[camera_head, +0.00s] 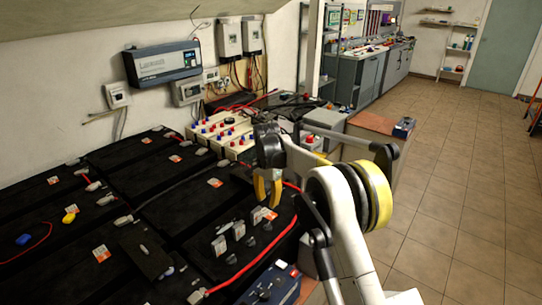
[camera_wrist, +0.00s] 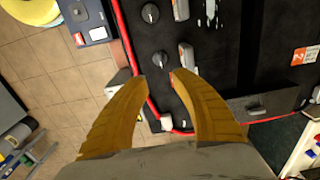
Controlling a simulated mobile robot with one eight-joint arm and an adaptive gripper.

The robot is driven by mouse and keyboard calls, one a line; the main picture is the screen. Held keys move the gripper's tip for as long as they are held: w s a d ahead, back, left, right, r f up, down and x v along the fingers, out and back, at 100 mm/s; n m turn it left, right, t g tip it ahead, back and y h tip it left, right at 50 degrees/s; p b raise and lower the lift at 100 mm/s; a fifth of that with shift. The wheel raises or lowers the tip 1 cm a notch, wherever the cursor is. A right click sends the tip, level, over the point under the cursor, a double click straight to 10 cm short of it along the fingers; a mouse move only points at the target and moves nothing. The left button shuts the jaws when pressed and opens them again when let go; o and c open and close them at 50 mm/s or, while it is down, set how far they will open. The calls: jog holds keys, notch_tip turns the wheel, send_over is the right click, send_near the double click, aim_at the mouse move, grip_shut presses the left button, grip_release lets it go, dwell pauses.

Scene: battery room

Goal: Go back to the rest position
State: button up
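My gripper (camera_head: 268,190) hangs from my white arm above the right part of the black battery bank (camera_head: 180,205), with its yellow fingers pointing down. In the wrist view my gripper (camera_wrist: 158,80) has its two fingers apart, with nothing between them. Below the fingertips are the edge of a black battery (camera_wrist: 215,75), a red cable (camera_wrist: 135,60) and grey terminal clamps. I cannot tell the exact height of the fingertips above the battery.
A blue-grey box (camera_head: 275,285) stands at the front beside the batteries. Wall-mounted inverter (camera_head: 162,62) and switch boxes (camera_head: 230,40) are behind. A brown-topped cabinet (camera_head: 375,123) stands beyond the arm. Tiled floor (camera_head: 460,200) on the right is clear.

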jog(key=s+d+r+n+t, duration=0.2)
jog(key=s+d+r, duration=0.55)
jog(key=r, duration=0.25)
jog(key=s+d+r+n+t, duration=0.1)
jog(key=s+d+r+n, duration=0.1)
jog(key=s+d+r, duration=0.55)
jog(key=s+d+n+t, duration=0.2)
jog(key=s+d, duration=0.1)
jog(key=s, duration=0.9)
jog(key=s+d+f+n+t, duration=0.1)
jog(key=s+d+t, duration=0.1)
jog(key=s, duration=1)
jog(key=shift+d+f+n, duration=0.25)
jog(key=shift+d+n, duration=0.15)
jog(key=shift+d, duration=0.5)
